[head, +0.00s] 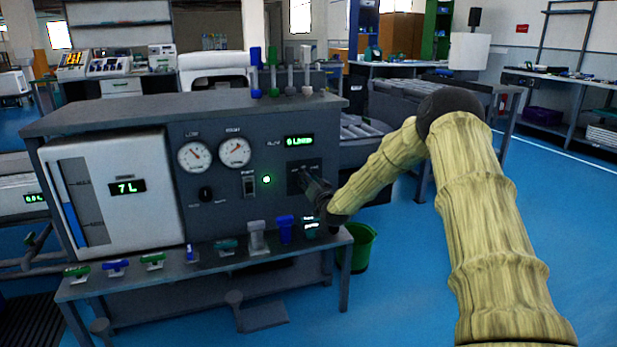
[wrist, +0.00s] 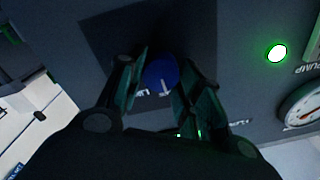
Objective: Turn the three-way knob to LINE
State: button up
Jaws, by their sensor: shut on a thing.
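The three-way knob (wrist: 160,72) is round and blue with a small white mark, on a dark square plate (head: 296,176) at the right of the grey test panel. My gripper (head: 318,190) reaches in from the right and hides the knob in the head view. In the wrist view, the fingers of my gripper (wrist: 163,88) stand on either side of the knob and are shut on it. The labels around the knob are too small or covered to read, so I cannot tell which position it points to.
A lit green lamp (head: 267,180), a pump switch (head: 249,186), two gauges (head: 235,152) and a flow display (head: 299,141) are left of and above the plate. A tank reads 7 L (head: 128,187). Several valves (head: 257,238) line the ledge below. A green bucket (head: 362,248) stands on the floor.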

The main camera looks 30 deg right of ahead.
jog(key=m, duration=1.1)
jog(key=shift+f+h, duration=0.25)
jog(key=shift+h, duration=0.05)
jog(key=shift+m, duration=0.3)
jog(key=o, duration=1)
jog(key=shift+d, duration=0.1)
jog(key=shift+o, duration=0.2)
jog(key=shift+s+r, duration=0.1)
jog(key=v, duration=1.2)
